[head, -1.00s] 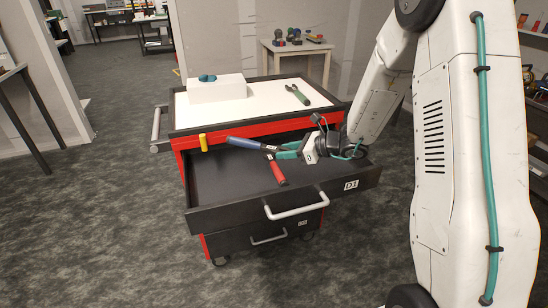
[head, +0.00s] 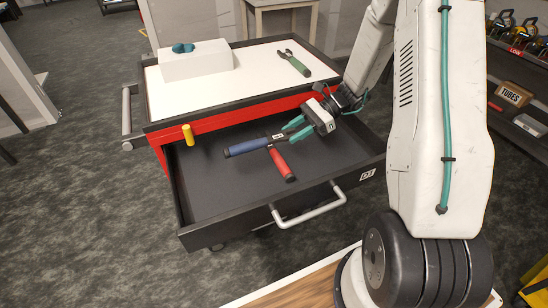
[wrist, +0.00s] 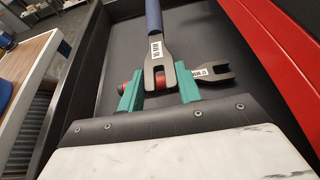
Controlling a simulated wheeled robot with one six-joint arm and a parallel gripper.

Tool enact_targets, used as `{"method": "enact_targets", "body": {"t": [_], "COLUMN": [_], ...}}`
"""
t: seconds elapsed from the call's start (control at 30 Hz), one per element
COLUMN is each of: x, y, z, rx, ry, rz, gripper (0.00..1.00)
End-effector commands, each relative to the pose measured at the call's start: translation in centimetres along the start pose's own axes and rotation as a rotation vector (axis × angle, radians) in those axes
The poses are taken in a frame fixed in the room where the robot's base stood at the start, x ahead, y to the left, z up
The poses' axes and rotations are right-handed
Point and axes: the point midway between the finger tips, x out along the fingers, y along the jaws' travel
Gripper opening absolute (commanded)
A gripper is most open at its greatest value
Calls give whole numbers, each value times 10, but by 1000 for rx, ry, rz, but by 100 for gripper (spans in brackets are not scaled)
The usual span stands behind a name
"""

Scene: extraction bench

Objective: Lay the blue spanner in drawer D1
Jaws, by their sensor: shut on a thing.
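The blue-handled spanner (head: 246,147) is over the floor of the open drawer D1 (head: 345,198), low and roughly level. My gripper (head: 298,130), with green fingers, is shut on its dark forked end; the wrist view shows the fingers (wrist: 158,92) on either side of the fork. A red-handled spanner (head: 281,164) lies in the same drawer, crossing under the blue one near my fingers. Its forked head (wrist: 215,72) shows right of the blue spanner (wrist: 154,18) in the wrist view. I cannot tell whether the blue spanner touches the drawer floor.
The cart's white top (head: 245,92) bears a white box (head: 195,62) with a teal object and green-handled pliers (head: 293,64). A yellow cylinder (head: 188,134) is at the cart's left front. The drawer's left and front floor is bare. A bar handle (head: 310,212) juts from its front.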

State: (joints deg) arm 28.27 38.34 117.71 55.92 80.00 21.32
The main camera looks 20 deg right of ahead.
Motion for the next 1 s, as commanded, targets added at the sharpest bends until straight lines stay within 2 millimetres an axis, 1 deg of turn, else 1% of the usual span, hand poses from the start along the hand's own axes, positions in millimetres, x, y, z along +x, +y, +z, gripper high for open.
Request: {"method": "enact_targets", "body": {"t": [0.03, 0.1, 0.2, 0.3, 0.53, 0.6, 0.8, 0.87, 1.0], "x": [13, 29, 48, 62, 76, 83, 94, 95, 95], "y": [8, 17, 28, 36, 43, 48, 48, 47, 47], "z": [5, 9, 15, 19, 23, 25, -5, -8, -8], "rx": [1, 0, 0, -1, -2, -1, 1, 0, -2], "ry": [-2, -2, -2, 0, -1, -1, -2, -1, 0], "rz": [4, 5, 5, 4, 4, 5, 4, 4, 3], "gripper": [6, 6, 6, 6, 6, 6, 6, 6, 6]}}
